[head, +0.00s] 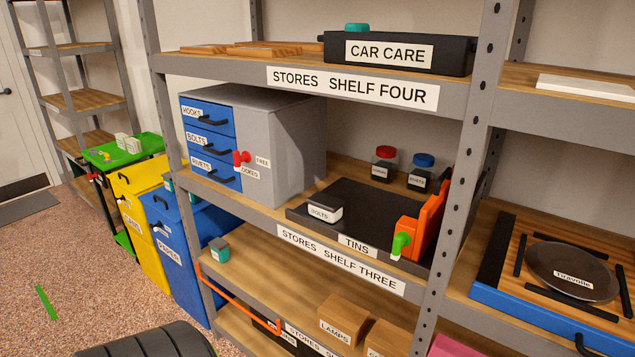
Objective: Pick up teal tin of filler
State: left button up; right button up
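Another teal top (357,28) shows above the rim of the black Car Care bin (398,54) on Stores Shelf Four. The rest of it is hidden by the bin. I cannot tell which of these is the filler. Neither of my grippers is in view.
Shelf Three holds a grey cabinet with blue drawers (270,135), a black Tins tray (365,205) with a Bolts tin, two jars and an orange tool (428,215). An orange bar (235,303) crosses the lower shelf's front. Yellow and blue bins stand left; open floor (70,270) lies before them.

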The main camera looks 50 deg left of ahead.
aim_at(168, 177)
jog(key=u, duration=2.55)
jog(key=z, duration=0.4)
jog(key=i+j+z, duration=0.6)
jog(key=z, duration=0.2)
jog(key=i+j+z, duration=0.2)
jog(key=j+z, duration=0.2)
jog(key=j, duration=0.2)
jog(key=i+j, duration=0.15)
jog(key=j, duration=0.3)
jog(key=i+j+z, duration=0.15)
jog(key=j, duration=0.35)
jog(key=i+j, duration=0.1)
jog(key=j, duration=0.35)
jog(key=i+j+z, duration=0.15)
jog(key=j, duration=0.85)
jog(key=i+z, duration=0.05)
